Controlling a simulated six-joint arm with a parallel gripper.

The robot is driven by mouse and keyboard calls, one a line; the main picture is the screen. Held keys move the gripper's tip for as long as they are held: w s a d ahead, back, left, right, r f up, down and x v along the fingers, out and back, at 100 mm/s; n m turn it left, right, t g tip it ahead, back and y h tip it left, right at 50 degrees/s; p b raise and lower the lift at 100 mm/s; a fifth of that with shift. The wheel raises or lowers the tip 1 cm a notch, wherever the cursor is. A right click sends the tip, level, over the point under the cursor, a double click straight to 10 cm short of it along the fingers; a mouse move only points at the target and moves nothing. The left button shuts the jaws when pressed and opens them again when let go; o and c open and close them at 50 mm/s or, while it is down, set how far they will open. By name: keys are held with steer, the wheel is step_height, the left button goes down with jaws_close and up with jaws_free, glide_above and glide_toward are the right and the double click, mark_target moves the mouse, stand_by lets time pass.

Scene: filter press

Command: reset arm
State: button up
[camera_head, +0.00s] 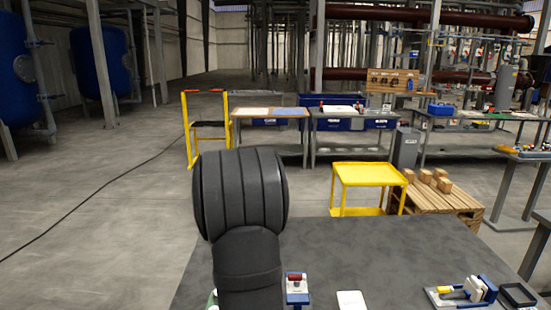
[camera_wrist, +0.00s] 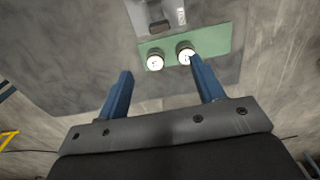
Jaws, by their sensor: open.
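In the wrist view my gripper (camera_wrist: 161,66) has its two blue fingers spread apart with nothing between them. Beyond the fingertips lies a green plate (camera_wrist: 212,36) with two round white-faced parts (camera_wrist: 155,63) on it. The right fingertip overlaps the edge of the right one in the picture; I cannot tell whether they touch. A grey metal piece (camera_wrist: 155,12) is at the plate's far edge. In the head view my dark arm rises over the grey table (camera_head: 370,255), and my gripper is hidden or out of frame.
On the table are a blue stand with a red-topped part (camera_head: 297,287), a white block (camera_head: 351,300), a blue and white fixture (camera_head: 468,292) and a black tray (camera_head: 518,296). Beyond stand a yellow cart (camera_head: 370,174) and a wooden pallet with boxes (camera_head: 440,198). The table's middle is clear.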

step_height(320, 180, down, 15)
steer(key=shift+f, duration=0.1)
steer(key=d, duration=0.8)
steer(key=shift+f, duration=0.2)
steer(key=shift+d+r, duration=0.15)
steer(key=shift+d, duration=0.55)
step_height(320, 180, up, 17)
steer(key=d+r, duration=0.2)
steer(key=d, duration=0.5)
steer(key=shift+s+d+r, duration=0.2)
steer(key=shift+s+r, duration=0.05)
